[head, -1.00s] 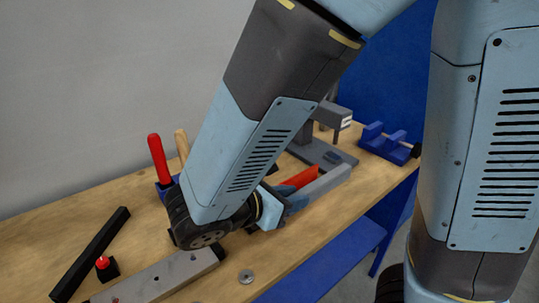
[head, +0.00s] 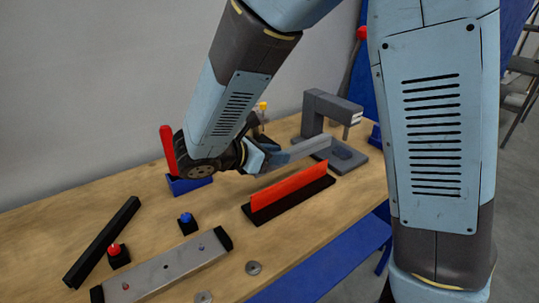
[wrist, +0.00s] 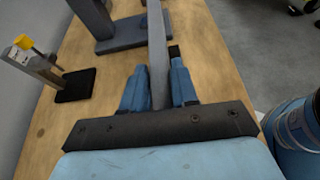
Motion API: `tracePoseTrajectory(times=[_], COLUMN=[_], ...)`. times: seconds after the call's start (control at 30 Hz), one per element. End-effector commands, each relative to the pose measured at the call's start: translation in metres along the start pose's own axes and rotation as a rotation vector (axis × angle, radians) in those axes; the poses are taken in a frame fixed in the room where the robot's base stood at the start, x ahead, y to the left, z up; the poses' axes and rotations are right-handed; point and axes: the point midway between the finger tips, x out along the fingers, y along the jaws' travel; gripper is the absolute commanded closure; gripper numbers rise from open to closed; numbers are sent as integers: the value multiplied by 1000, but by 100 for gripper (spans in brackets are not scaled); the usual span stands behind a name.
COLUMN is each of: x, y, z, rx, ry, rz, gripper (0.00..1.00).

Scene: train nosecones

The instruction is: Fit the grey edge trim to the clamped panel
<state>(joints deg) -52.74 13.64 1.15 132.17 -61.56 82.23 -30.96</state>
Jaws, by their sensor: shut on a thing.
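The panel (head: 288,188) is a red strip standing upright along a black base (head: 292,201) on the bench. My gripper (head: 272,158) is shut on the grey edge trim (head: 308,149), a long straight bar pointing to the right. In the head view the trim appears above and behind the panel's top edge, with a visible gap. In the wrist view the blue fingers (wrist: 158,92) grip the trim (wrist: 157,45), which runs away from the camera. The panel is not clearly visible there; a small dark block end shows beside the trim.
A grey drill-press-like stand (head: 322,115) is close beyond the trim's far end. A blue holder (head: 190,184) with a red handle stands left of my gripper. A grey metal bar (head: 165,268), a black bar (head: 102,242) and red and blue buttons lie nearer.

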Motion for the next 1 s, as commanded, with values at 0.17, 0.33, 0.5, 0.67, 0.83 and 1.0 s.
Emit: tracePoseTrajectory(times=[0.17,0.33,0.5,0.67,0.83,1.0], x=[0,1,3,5,8,10], y=[0,-1,-1,-1,-1,-1], z=[0,-1,-7,-12,-19,-25], rx=[0,-3,-4,-4,-4,-4], ry=[0,-3,-4,-4,-4,-3], rz=[0,-2,-2,-2,-1,-1], gripper=[100,100,100,100,100,100])
